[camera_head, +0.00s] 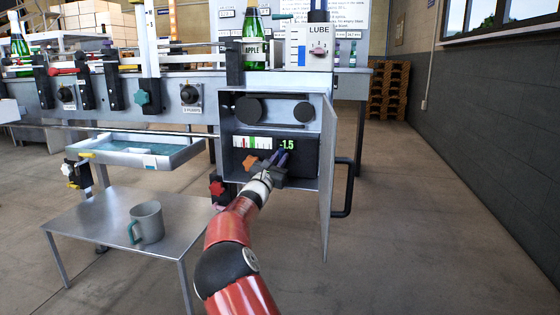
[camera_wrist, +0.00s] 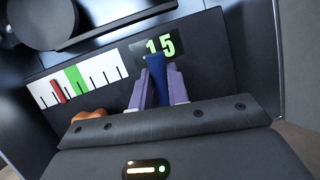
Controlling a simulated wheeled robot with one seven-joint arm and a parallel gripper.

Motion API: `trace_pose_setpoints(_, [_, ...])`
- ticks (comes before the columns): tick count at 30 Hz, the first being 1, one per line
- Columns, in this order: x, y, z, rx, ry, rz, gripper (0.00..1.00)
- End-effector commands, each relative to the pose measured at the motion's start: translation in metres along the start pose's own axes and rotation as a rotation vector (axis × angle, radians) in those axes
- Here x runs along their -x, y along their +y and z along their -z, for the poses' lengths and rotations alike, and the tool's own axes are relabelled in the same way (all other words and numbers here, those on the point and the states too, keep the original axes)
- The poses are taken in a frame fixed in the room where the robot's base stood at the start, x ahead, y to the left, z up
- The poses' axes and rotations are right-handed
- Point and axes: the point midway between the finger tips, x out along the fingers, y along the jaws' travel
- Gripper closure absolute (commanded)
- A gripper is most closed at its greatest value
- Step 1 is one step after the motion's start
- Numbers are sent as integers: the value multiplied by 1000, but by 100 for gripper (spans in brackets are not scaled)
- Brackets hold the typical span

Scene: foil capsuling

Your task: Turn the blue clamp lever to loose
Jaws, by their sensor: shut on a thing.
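The blue clamp lever (camera_wrist: 157,78) stands between the two purple fingers of my gripper (camera_wrist: 160,85) in the wrist view. My gripper is shut on it, inside the open grey cabinet (camera_head: 226,130). In the head view my gripper (camera_head: 282,158) covers most of the lever. A gauge (camera_wrist: 78,78) with a red mark and a green band is left of the lever; the red mark lies left of the green band. An orange knob (camera_head: 249,162) is just left of my gripper. The lever's base is hidden.
The cabinet door (camera_head: 327,180) hangs open on the right, with a black handle (camera_head: 343,188). Two black rollers (camera_head: 249,109) are above the gauge. A small table (camera_head: 100,235) with a grey mug (camera_head: 150,222) stands left of my arm. The floor at right is clear.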

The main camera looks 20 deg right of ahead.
Motion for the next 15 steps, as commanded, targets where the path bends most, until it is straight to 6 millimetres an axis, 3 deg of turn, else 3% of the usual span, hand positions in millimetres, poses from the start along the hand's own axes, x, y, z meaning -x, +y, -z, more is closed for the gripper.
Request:
trace_pose_setpoints(8, [1, 1, 1, 0, 3, -1, 100])
trace_pose_setpoints(9, [1, 1, 1, 0, 3, -1, 78])
trace_pose_setpoints(13, [0, 0, 1, 0, 2, -1, 61])
trace_pose_setpoints(15, [0, 0, 1, 0, 2, -1, 61])
